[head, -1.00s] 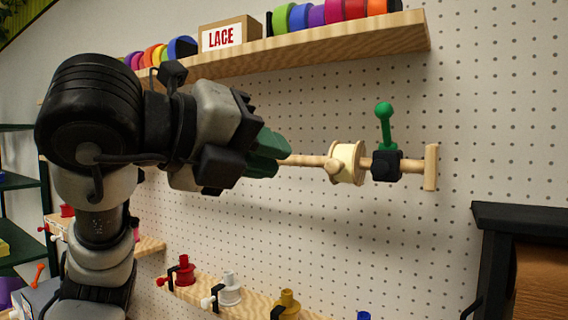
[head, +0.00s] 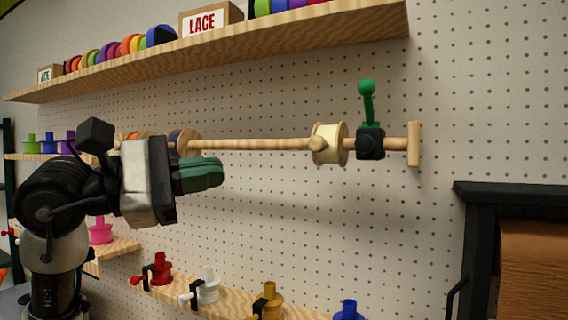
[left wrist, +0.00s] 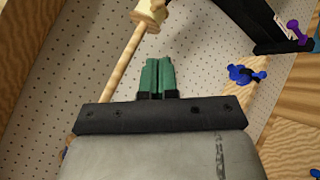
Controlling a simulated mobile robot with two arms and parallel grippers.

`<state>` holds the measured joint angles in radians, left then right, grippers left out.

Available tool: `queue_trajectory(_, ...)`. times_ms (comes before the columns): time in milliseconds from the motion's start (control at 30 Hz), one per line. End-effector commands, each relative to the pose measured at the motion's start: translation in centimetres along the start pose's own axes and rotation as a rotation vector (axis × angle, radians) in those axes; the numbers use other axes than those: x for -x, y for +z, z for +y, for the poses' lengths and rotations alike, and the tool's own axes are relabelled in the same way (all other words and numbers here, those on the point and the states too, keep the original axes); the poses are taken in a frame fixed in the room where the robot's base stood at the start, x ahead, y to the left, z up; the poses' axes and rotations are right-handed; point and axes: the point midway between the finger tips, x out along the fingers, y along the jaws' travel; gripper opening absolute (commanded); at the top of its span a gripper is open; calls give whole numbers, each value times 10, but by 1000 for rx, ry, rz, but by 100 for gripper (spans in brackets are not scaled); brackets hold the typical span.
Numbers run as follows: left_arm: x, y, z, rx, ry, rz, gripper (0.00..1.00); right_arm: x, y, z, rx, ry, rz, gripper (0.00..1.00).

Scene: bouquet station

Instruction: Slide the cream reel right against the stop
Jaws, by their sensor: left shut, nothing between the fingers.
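The cream reel (head: 328,146) sits on a horizontal wooden rod (head: 250,145) in front of the pegboard. The stop is a black block (head: 370,144) with a green ball-ended lever (head: 367,100), on the rod to the right of the reel. Only a narrow gap shows between reel and stop. My left gripper (head: 205,175) has its green fingers shut and empty, below and left of the reel, apart from it. In the left wrist view the shut fingers (left wrist: 157,77) point up toward a cream-coloured piece on the rod (left wrist: 150,12). My right gripper is not in view.
Further reels (head: 183,141) hang at the rod's left part. A shelf above (head: 300,38) carries coloured rolls and a LACE box (head: 207,20). A lower shelf (head: 215,308) holds small coloured spools. A black-framed brown paper roll (head: 535,265) stands at right.

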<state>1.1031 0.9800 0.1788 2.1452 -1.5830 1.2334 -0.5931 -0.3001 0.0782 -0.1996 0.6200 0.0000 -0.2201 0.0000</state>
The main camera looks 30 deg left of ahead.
Motion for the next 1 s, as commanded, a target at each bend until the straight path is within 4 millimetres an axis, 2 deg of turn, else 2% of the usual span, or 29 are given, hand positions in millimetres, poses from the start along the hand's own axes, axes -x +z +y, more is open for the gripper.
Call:
queue_trajectory(33, 4, -7, -2, -76, 13, -13, 0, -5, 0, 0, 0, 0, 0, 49)
queue_trajectory(200, 14, -14, 1, -317, 63, -49, 0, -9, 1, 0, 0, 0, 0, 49)
queue_trajectory(367, 18, -16, 3, -422, 88, -60, 0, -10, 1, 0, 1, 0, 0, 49)
queue_trajectory(467, 13, -15, 5, -438, 91, -62, 0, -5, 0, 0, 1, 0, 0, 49)
queue_trajectory(567, 1, -12, 8, -437, 91, -63, 0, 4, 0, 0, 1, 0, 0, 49)
queue_trajectory(1000, -88, 1, 14, -437, 90, -66, 0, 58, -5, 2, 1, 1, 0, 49)
